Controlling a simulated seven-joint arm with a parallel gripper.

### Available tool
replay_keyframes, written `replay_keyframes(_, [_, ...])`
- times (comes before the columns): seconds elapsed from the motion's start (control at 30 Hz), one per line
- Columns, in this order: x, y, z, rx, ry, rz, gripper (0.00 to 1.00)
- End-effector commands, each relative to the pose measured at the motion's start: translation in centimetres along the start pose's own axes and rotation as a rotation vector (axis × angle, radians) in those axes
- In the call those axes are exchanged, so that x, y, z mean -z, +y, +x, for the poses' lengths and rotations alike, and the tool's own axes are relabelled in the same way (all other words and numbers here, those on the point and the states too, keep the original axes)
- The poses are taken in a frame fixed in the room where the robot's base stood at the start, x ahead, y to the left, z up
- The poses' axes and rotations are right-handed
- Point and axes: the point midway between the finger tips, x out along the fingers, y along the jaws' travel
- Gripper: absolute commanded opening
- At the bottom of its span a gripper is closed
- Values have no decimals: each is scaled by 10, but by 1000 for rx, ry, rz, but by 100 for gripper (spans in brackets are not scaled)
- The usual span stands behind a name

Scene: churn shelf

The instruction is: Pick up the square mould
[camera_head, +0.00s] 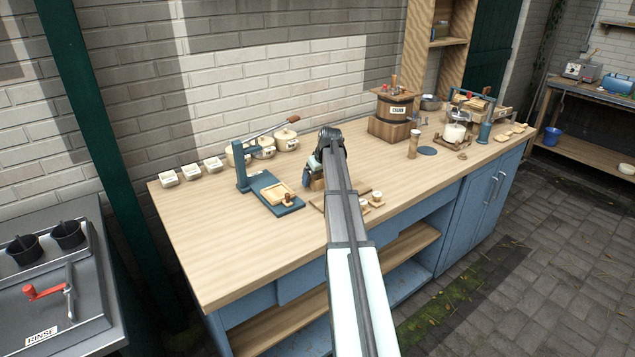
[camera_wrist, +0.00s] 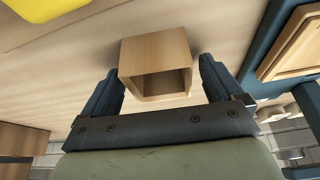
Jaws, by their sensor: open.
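A hollow, square-sided wooden box, which looks like the square mould (camera_wrist: 155,52), stands on the wooden worktop in the wrist view, its open side facing my camera. My gripper (camera_wrist: 160,80) is open, with one dark finger on each side of the mould. A gap shows on each side, though whether the right finger touches is hard to tell. In the head view my gripper (camera_head: 312,172) is low over the worktop, largely hidden by my arm. A bit of wood shows by it there, too small to identify surely.
A blue press (camera_head: 272,192) with a wooden tray stands left of my gripper; its tray edge shows in the wrist view (camera_wrist: 295,45). Cream pots (camera_head: 286,140) are behind. Small cups on a board (camera_head: 372,198) are to the right. The worktop's left front (camera_head: 215,245) is clear.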

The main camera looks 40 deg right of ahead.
Motion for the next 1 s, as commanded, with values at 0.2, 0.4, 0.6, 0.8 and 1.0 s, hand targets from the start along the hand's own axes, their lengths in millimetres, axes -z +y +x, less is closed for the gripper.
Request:
replay_keyframes(0.2, [0, 0, 0, 0, 0, 0, 82])
replay_keyframes(0.4, [0, 0, 0, 0, 0, 0, 63])
replay_keyframes(0.6, [0, 0, -1, 0, 0, 0, 44])
replay_keyframes(0.8, [0, 0, -1, 0, 0, 0, 38])
replay_keyframes(1.0, [3, 0, -7, -1, 1, 0, 38])
